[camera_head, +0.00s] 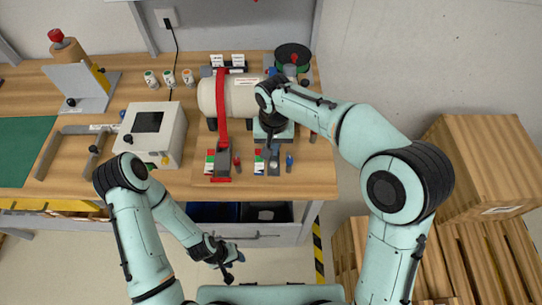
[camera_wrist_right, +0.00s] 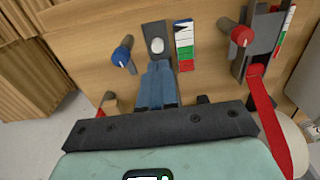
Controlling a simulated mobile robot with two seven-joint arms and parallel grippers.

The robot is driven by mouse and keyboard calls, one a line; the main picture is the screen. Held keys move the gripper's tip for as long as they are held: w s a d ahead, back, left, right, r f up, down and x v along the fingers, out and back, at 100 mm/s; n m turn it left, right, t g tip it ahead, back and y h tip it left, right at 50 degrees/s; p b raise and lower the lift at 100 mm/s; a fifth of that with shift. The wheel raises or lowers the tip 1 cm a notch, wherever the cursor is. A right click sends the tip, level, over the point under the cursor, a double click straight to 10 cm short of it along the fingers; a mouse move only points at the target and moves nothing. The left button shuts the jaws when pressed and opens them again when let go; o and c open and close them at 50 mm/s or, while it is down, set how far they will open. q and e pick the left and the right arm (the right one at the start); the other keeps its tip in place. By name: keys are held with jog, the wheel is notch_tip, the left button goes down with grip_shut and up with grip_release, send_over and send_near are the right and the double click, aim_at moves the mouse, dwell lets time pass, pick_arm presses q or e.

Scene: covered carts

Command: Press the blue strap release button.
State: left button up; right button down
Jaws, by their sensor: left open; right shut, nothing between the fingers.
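A blue-capped knob (camera_head: 289,162) stands near the bench's front edge; it also shows in the right wrist view (camera_wrist_right: 122,52). Beside it, a dark plate with a pale oval spot (camera_wrist_right: 157,45) lies in front of my right fingertips. I cannot tell which is the release button. No blue strap is clearly visible; my arm hides part of that area. My right gripper (camera_wrist_right: 155,64) is shut and empty, pointing at the plate; I cannot tell whether it touches. My left gripper (camera_head: 233,262) hangs open and empty below the bench front.
A cream cylinder (camera_head: 242,97) sits under a red strap (camera_head: 221,120), with a red-capped knob (camera_head: 237,160) beside its buckle. A coloured label (camera_wrist_right: 184,45) is right of the plate. A white box (camera_head: 150,135) stands left. Wooden crates (camera_head: 490,165) are off to the right.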

pick_arm(q)
jog(key=shift+w+d+r+p, duration=0.15)
jog(key=shift+w+r+p, duration=0.25)
jog(key=shift+w, duration=0.15)
pick_arm(e)
notch_tip(320, 180, up, 7)
jog(key=shift+d+r, duration=0.15)
pick_arm(q)
jog(key=shift+s, duration=0.1)
